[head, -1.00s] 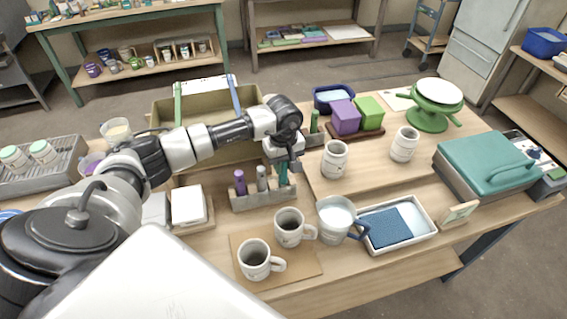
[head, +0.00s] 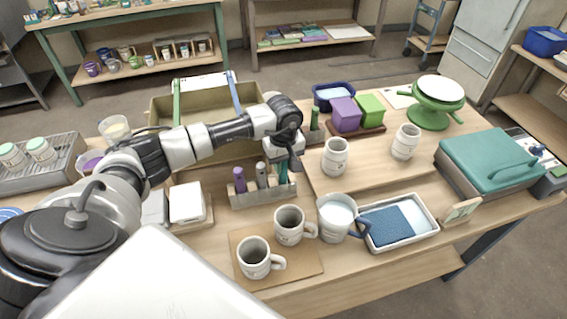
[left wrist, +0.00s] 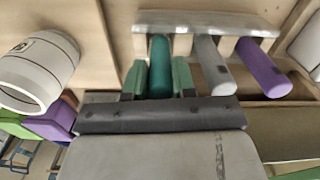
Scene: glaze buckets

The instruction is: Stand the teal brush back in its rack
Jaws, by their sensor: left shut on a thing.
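The teal brush (head: 283,171) stands about upright at the right end of the wooden rack (head: 262,197). My left gripper (head: 285,162) is above that end of the rack, pointing down. In the left wrist view its two green-padded fingers (left wrist: 159,79) are closed on either side of the teal handle (left wrist: 159,62). The handle's far end meets the rack (left wrist: 205,20) at its end slot; whether it rests on the bottom is hidden. A grey brush (head: 261,175) and a purple brush (head: 240,181) stand in the other slots. My right gripper is not in view.
Two mugs (head: 290,226) stand on a board in front of the rack, with a white jug (head: 336,217) and tray (head: 432,229) to the right. A white ribbed cup (head: 335,158) is right of the gripper. An olive bin (head: 160,108) is behind.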

